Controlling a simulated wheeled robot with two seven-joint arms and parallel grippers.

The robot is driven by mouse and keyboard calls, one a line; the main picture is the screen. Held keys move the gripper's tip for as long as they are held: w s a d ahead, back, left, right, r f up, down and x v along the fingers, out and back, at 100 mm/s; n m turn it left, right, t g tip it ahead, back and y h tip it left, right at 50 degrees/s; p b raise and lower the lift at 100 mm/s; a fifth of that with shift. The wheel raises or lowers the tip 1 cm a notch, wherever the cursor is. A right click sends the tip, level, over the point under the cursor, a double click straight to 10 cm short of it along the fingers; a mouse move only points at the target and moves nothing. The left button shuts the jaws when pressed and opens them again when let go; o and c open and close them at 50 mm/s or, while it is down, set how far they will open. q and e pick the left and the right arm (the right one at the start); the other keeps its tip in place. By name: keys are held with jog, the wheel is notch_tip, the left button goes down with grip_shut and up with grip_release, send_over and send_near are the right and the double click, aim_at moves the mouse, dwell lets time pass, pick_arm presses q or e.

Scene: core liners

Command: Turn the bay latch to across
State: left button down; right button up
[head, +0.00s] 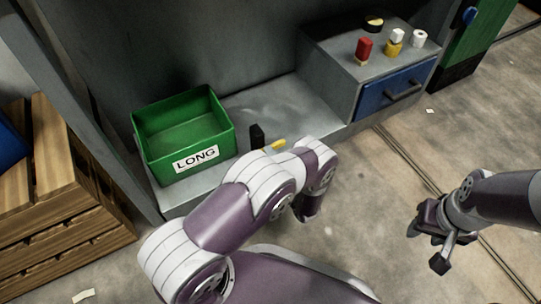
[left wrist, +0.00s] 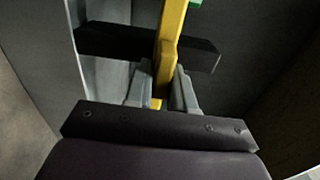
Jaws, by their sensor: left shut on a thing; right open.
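The bay latch shows as a yellow bar (left wrist: 171,35) in the left wrist view, running upward between my fingers. A small yellow piece of it (head: 279,144) shows in the head view, just right of the green bin at the shelf's front. In the head view my left arm hides most of the latch and grip, so the latch's exact angle cannot be told. My right gripper (head: 430,247) is open and empty above the floor at right.
A green bin (head: 148,146) labelled LONG stands on the grey shelf (head: 300,95). A grey cabinet with a blue drawer (head: 375,98) stands at back right, with a red item (head: 364,48) and several small items on top. A wooden crate (head: 55,150) is at left. The right floor is mostly clear.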

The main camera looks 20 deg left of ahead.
pick_arm(q)
jog(key=c, duration=1.1)
grip_release()
jog(key=shift+s+d, duration=0.1)
jog(key=shift+d, duration=0.1)
jog(key=p+v, duration=0.4)
jog(key=v, duration=0.8)
jog(key=shift+s+d, duration=0.1)
jog(key=shift+s, duration=0.05)
